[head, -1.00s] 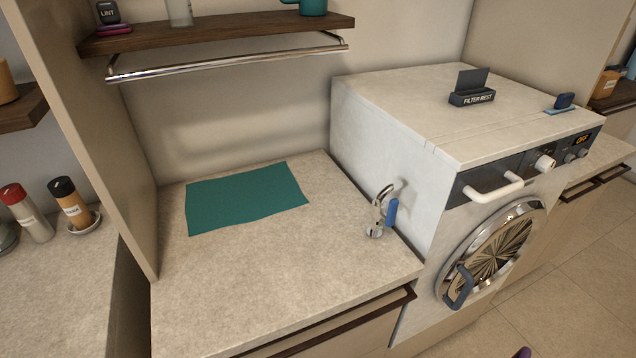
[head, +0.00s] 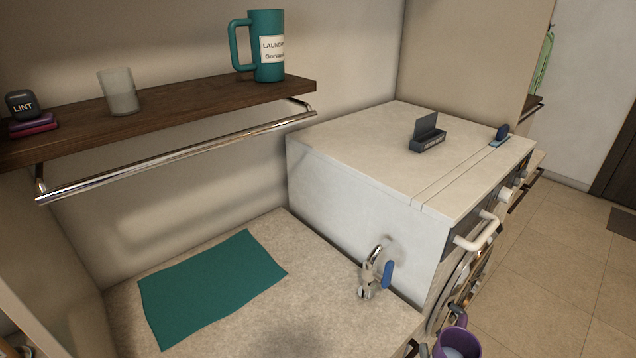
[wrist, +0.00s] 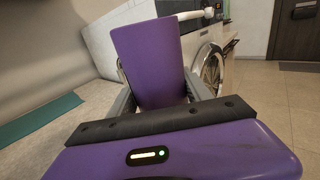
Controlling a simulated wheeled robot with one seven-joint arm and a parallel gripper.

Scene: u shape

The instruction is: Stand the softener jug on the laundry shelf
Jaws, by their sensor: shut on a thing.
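A purple jug (wrist: 150,60) stands between the fingers of my gripper (wrist: 163,92), which is shut on it. No label on the jug faces either camera. In the head view its open top (head: 458,342) shows at the bottom edge, in front of the washer side; its lower part is cut off. The dark wooden laundry shelf (head: 190,112) runs along the wall at upper left, well above and away from my gripper. A teal jug (head: 266,50) with a white label beginning "LAUNDR" stands upright on the shelf's right end.
A frosted cup (head: 119,92) and a dark "LINT" box (head: 22,104) stand further left on the shelf. A chrome rail (head: 180,160) hangs beneath it. A teal cloth (head: 210,287) and a tap (head: 369,274) are on the counter. The white washer (head: 390,165) stands right. Shelf room shows between cup and teal jug.

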